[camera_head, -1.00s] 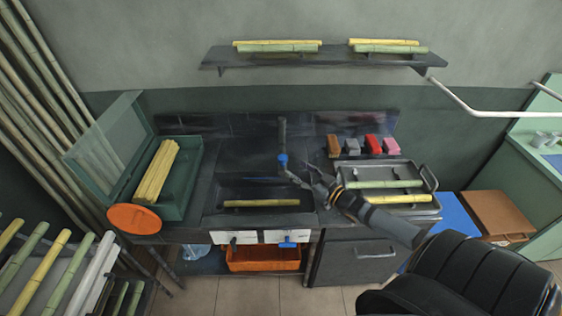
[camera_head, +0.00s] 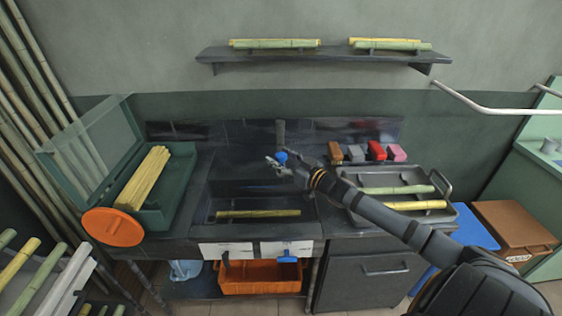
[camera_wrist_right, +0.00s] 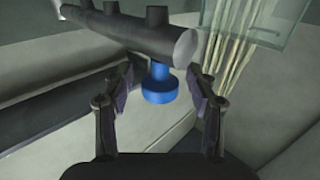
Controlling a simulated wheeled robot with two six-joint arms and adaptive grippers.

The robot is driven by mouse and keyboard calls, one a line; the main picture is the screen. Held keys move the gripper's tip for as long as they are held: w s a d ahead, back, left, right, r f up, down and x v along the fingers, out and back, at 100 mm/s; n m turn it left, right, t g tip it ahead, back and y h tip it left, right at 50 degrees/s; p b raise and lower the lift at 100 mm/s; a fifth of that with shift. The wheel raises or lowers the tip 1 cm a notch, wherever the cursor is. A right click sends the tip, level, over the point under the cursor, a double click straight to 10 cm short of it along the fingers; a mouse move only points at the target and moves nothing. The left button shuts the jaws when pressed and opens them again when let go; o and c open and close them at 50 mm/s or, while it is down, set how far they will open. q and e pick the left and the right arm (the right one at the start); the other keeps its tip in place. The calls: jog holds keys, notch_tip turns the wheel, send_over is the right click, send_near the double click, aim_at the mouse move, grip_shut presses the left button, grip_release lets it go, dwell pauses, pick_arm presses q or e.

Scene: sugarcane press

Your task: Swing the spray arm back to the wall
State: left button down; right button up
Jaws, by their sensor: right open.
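The spray arm (camera_head: 280,130) is a dark tube above the sink, foreshortened in the head view. A blue knob (camera_head: 281,157) hangs under its near end. In the right wrist view the tube (camera_wrist_right: 125,32) crosses the top with short stubs on it, and the blue knob (camera_wrist_right: 160,88) hangs below its end. My right gripper (camera_head: 276,164) is at the knob. Its fingers (camera_wrist_right: 159,92) are open, one on each side of the knob, with gaps visible on both sides. My left gripper is not in view.
A yellow cane (camera_head: 258,213) lies in the sink below. A metal tray (camera_head: 449,207) with canes stands right of it, under my right arm. A green box (camera_head: 178,192) with a raised clear lid stands left. A wall shelf (camera_head: 330,57) holds canes above.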

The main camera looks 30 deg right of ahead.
grip_shut()
jog(key=shift+f, duration=0.1)
